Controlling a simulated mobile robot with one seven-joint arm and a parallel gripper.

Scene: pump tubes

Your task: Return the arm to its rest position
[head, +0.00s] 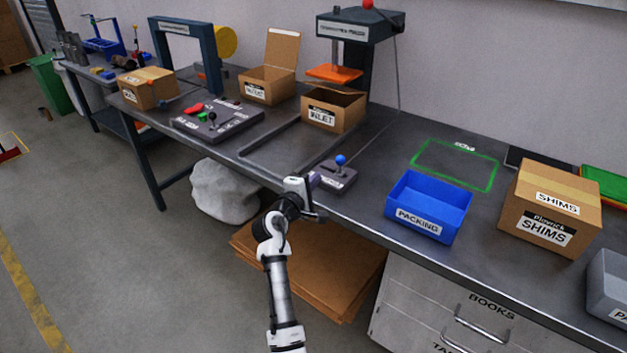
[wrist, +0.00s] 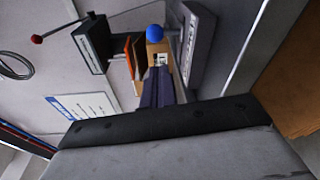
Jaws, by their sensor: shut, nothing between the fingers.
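My gripper (head: 314,181) is at the front edge of the long grey workbench (head: 375,150), just left of a small grey control box (head: 336,176) with a blue ball-topped lever (head: 340,160). My arm reaches up to it from the lower middle of the head view. In the wrist view my gripper's dark fingers (wrist: 158,88) are together with nothing between them. The blue ball (wrist: 155,33) and the grey box (wrist: 196,45) show just beyond them. I cannot tell from these views whether the fingertips touch the box.
A blue PACKING bin (head: 428,205) and a SHIMS carton (head: 548,208) stand to the right. An orange-plated press (head: 358,40), open cartons (head: 268,84) and a dark panel with levers (head: 215,119) are behind and left. Flat cardboard (head: 310,270) lies under the bench. The floor at left is largely clear.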

